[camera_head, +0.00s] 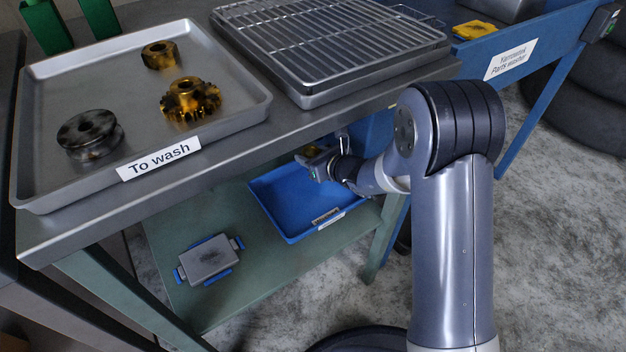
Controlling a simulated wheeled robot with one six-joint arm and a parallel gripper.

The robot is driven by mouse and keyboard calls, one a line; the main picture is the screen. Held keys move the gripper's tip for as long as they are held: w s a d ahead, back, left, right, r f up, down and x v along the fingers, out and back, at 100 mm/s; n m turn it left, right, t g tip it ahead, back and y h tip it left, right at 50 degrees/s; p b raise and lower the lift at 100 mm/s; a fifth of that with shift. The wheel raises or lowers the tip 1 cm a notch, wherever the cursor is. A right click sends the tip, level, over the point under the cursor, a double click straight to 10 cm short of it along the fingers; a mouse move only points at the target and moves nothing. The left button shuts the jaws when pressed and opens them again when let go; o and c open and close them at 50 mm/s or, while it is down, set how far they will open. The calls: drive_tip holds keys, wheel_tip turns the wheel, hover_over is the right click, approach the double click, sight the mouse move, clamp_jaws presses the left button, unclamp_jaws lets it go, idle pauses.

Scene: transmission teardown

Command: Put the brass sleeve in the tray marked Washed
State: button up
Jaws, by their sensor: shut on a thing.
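My gripper (318,160) is low, under the bench top, over the back of a blue tray (275,222) on the lower shelf. It is shut on a small brownish-yellow thing that looks like the brass sleeve; it is tiny here and mostly hidden by the jaws. The blue tray has a white label (328,216) on its front wall, too small to read. The visible part of its floor is empty. I cannot tell whether the held thing touches the tray.
A metal tray (60,185) marked To wash holds a gold-brown ring (160,55), a stained gear (190,100) and a dark grooved wheel (88,134). A wire rack (330,40) stands beside it. A grey lidded box (208,258) lies on the shelf. The bench edge overhangs my gripper.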

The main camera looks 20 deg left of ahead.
sight(311, 184)
wheel_tip(311, 184, down, 9)
drive_tip(key=b, duration=0.3)
drive_tip(key=shift+f, duration=0.1)
drive_tip(key=shift+f+b, duration=0.15)
drive_tip(key=shift+b, duration=0.3)
drive_tip(key=o, duration=1.3)
drive_tip(key=shift+r+p, duration=0.3)
drive_tip(key=shift+p, duration=0.1)
drive_tip(key=p+v, duration=0.2)
drive_tip(key=v, duration=1)
drive_tip(key=shift+s+p, duration=0.1)
drive_tip(key=shift+p, duration=0.3)
drive_tip(key=shift+f, duration=0.1)
